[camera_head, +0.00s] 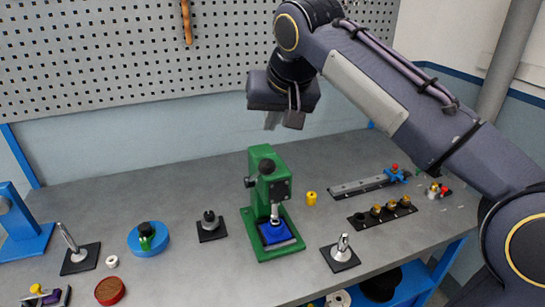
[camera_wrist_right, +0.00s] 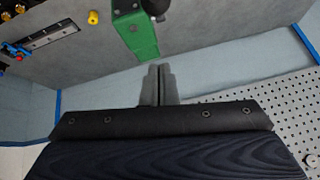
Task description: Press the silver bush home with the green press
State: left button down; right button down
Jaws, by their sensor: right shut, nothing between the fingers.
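The green press (camera_head: 262,165) stands in the middle of the bench, with a black round knob on its upper front. A blue block (camera_head: 276,233) sits on its base, under the ram. A small silver part (camera_head: 275,212) shows just above the blue block; I cannot tell whether it is the bush or the ram's tip. My right gripper (camera_head: 271,122) is shut and empty, above and behind the press. In the right wrist view its fingers (camera_wrist_right: 157,82) are together, and the green press (camera_wrist_right: 135,32) lies beyond them, apart. My left gripper is out of view.
A silver post on a black plate (camera_head: 341,255) stands right of the press. A yellow cylinder (camera_head: 311,198), a rail (camera_head: 360,186) and a black strip with brass parts (camera_head: 383,212) lie farther right. A blue disc (camera_head: 148,239) is left. A pegboard (camera_head: 130,50) rises behind.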

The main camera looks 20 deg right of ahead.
send_over(257, 176)
jog(key=d, duration=0.2)
notch_tip(257, 176, down, 6)
jog(key=s+f, duration=0.1)
jog(key=s+a+f, duration=0.1)
jog(key=shift+s+f, duration=0.2)
jog(key=shift+f, duration=0.1)
